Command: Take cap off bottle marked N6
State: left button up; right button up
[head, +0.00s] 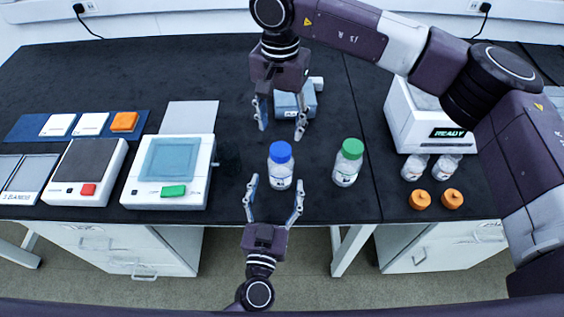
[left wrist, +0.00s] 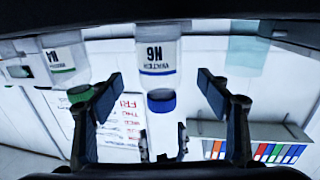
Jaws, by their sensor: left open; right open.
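The N6 bottle (head: 279,178) stands upright on the dark bench with its blue cap (head: 280,152) on. In the left wrist view the picture is inverted, and the N6 label (left wrist: 157,55) and blue cap (left wrist: 161,101) show between my finger tips. My left gripper (head: 275,187) is open at the near side of the bottle, one finger on each side, not closed on it. My right gripper (head: 281,131) is open and empty, pointing down behind and above the cap; its fingers also show in the left wrist view (left wrist: 163,142).
A green-capped bottle (head: 348,163) stands close on the right. Further right are two small clear bottles (head: 414,168), orange caps (head: 419,200) and a device reading READY (head: 408,117). A grey-blue object (head: 296,104) lies behind my right gripper. Devices (head: 168,172) stand left.

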aim_at(280, 167)
pick_arm(q)
jog(key=w, duration=0.4)
jog(key=w+d, duration=0.1)
jog(key=w, duration=0.1)
pick_arm(e)
jog(key=shift+w+f, duration=0.1)
jog(key=shift+f, duration=0.05)
pick_arm(q)
jog(key=shift+w, duration=0.1)
